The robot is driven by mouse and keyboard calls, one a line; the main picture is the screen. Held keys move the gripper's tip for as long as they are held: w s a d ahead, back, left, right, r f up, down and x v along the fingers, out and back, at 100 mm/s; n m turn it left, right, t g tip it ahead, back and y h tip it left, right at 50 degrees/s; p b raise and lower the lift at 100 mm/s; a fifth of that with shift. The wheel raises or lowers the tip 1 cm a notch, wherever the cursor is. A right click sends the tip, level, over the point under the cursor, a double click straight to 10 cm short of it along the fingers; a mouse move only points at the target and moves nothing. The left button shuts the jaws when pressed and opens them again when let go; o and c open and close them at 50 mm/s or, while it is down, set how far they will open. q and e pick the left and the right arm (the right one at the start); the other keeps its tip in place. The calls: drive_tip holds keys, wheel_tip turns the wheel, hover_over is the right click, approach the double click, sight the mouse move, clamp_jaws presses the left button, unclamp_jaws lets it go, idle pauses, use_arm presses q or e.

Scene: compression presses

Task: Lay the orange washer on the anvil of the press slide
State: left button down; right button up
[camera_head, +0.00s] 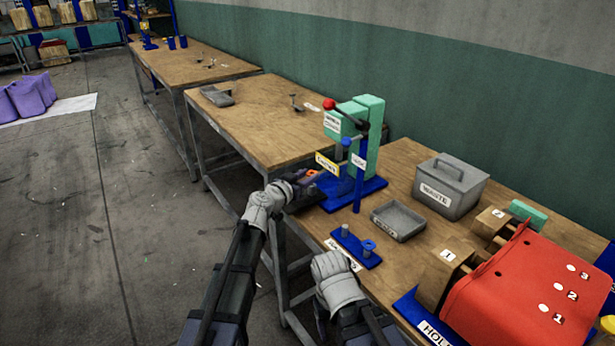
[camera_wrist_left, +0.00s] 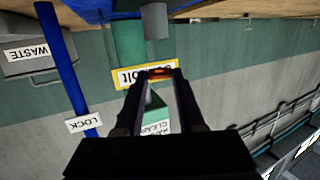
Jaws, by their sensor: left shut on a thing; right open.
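My left gripper (camera_head: 308,175) is shut on the orange washer (camera_head: 312,172), in front of the green press (camera_head: 368,125) with its blue base (camera_head: 374,188). In the left wrist view the washer (camera_wrist_left: 160,73) sits between the fingertips, in front of a yellow-framed sign (camera_wrist_left: 130,76). That view is upside down; a grey cylinder (camera_wrist_left: 155,22) shows by the blue base, perhaps the anvil. I cannot tell whether the washer touches anything beyond the fingers. My right gripper (camera_head: 334,270) is low, at the table's front edge; its fingers are not clearly visible.
A blue post with a LOCK label (camera_head: 358,160) stands by the press. A grey tray (camera_head: 398,220), a WASTE box (camera_head: 450,185) and a blue plate with pegs (camera_head: 356,246) are to the right and nearer. A red holder (camera_head: 530,290) fills the right corner.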

use_arm(q)
drive_tip(key=shift+f+b, duration=1.55)
drive_tip(key=shift+f, duration=0.3)
drive_tip(key=shift+s+f, duration=0.1)
idle(0.6)
drive_tip(key=c, duration=0.8)
unclamp_jaws()
drive_tip(key=shift+c, duration=0.2)
drive_tip(key=o, duration=0.4)
